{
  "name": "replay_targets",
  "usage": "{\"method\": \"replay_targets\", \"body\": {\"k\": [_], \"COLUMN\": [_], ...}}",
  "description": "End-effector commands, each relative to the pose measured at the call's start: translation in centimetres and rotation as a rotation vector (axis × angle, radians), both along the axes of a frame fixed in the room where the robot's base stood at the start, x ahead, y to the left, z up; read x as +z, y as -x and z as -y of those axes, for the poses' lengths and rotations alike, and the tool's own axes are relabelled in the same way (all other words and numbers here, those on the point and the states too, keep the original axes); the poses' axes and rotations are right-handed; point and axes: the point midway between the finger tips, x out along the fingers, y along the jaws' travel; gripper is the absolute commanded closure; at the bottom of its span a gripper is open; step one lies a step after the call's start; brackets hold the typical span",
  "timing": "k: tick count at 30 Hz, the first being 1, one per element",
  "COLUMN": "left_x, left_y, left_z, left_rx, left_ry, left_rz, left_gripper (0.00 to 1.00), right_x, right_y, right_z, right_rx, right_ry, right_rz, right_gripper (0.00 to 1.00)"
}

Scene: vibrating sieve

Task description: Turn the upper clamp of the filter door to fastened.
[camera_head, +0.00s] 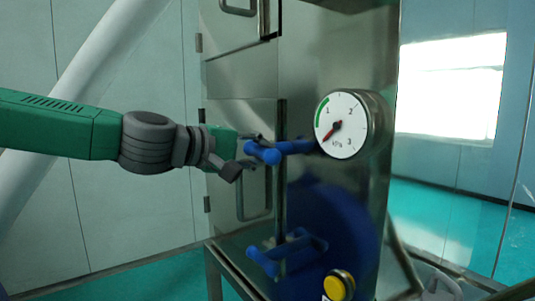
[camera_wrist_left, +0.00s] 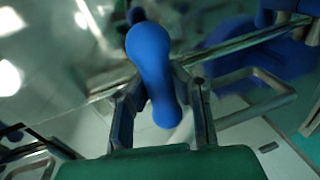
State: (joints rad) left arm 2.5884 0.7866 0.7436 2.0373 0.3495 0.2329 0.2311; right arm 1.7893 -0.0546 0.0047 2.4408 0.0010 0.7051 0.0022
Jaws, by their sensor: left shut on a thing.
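The upper clamp (camera_head: 297,146) is a blue handle on the steel cabinet, at the edge of the filter door (camera_head: 236,112). My left gripper (camera_head: 254,155) comes in from the left and is shut on the clamp's blue outer end. In the left wrist view the blue clamp handle (camera_wrist_left: 150,60) stands between the two fingers of my left gripper (camera_wrist_left: 160,95). The fingers partly hide the clamp's end in the head view. I cannot tell from these views whether the clamp is fastened. My right gripper is not in view.
A lower blue clamp (camera_head: 264,262) sits below on the same cabinet. A round pressure gauge (camera_head: 341,124) is right of the upper clamp. A yellow button (camera_head: 338,287) is near the bottom. A metal door handle (camera_head: 254,207) hangs just below my left gripper.

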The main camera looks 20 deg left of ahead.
Motion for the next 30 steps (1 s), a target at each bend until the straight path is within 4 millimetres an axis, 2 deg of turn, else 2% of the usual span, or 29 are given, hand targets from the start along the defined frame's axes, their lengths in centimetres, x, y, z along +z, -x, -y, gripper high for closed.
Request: {"method": "replay_targets", "body": {"k": [1,22,23,24,25,30], "left_x": [-0.69,-0.80,-0.80,-0.79,-0.74,-0.48], "left_y": [0.16,0.11,0.11,0.10,0.08,-0.11], "left_z": [0.05,-0.02,-0.02,-0.02,-0.02,0.11], "left_rx": [-0.004,-0.003,-0.003,-0.003,-0.003,-0.001], "left_ry": [0.013,0.063,0.063,0.064,0.063,0.063], "left_rz": [-0.025,-0.066,-0.066,-0.065,-0.065,-0.059], "left_gripper": [1.00,1.00,0.80,0.66,0.60,0.60], "right_x": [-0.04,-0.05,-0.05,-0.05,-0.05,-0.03], "right_y": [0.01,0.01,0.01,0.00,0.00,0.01], "right_z": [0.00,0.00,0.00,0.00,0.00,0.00], "right_rx": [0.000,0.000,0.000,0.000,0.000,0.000], "right_ry": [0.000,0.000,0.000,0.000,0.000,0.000], "right_rz": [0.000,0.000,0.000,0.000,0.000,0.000], "right_gripper": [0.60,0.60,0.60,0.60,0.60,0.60]}}
